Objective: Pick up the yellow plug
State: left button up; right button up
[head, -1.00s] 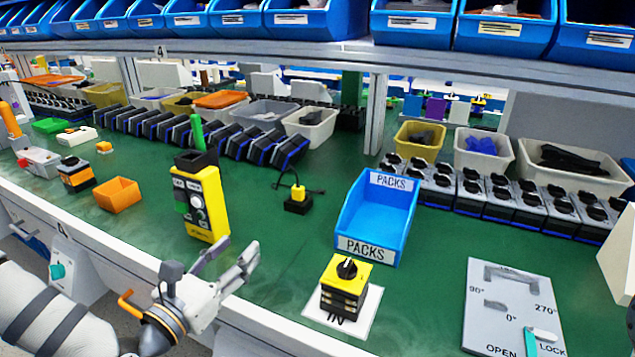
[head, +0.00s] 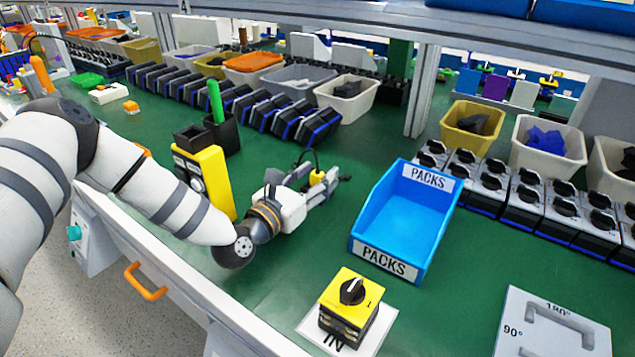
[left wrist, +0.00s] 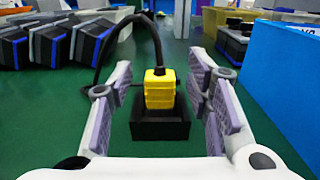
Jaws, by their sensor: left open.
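The yellow plug (left wrist: 159,90) stands upright in a small black holder (left wrist: 160,126) on the green table, with a black cable rising from its top. In the left wrist view it sits between the two open fingers of my left gripper (left wrist: 160,98), with a gap on each side. In the head view the plug (head: 316,177) shows just beside the fingers of my left gripper (head: 322,184), which partly hide it and its holder. My right gripper is not in view.
A blue PACKS bin (head: 405,215) stands to the right of the gripper. A yellow tester box (head: 212,180) stands to the left, behind my forearm. A yellow-topped rotary switch (head: 350,302) sits on a white IN pad at the front. Rows of black switches (head: 250,108) line the back.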

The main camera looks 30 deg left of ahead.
pick_arm(q)
jog(key=shift+w+d, duration=0.1)
jog(key=shift+w, duration=0.55)
grip_shut()
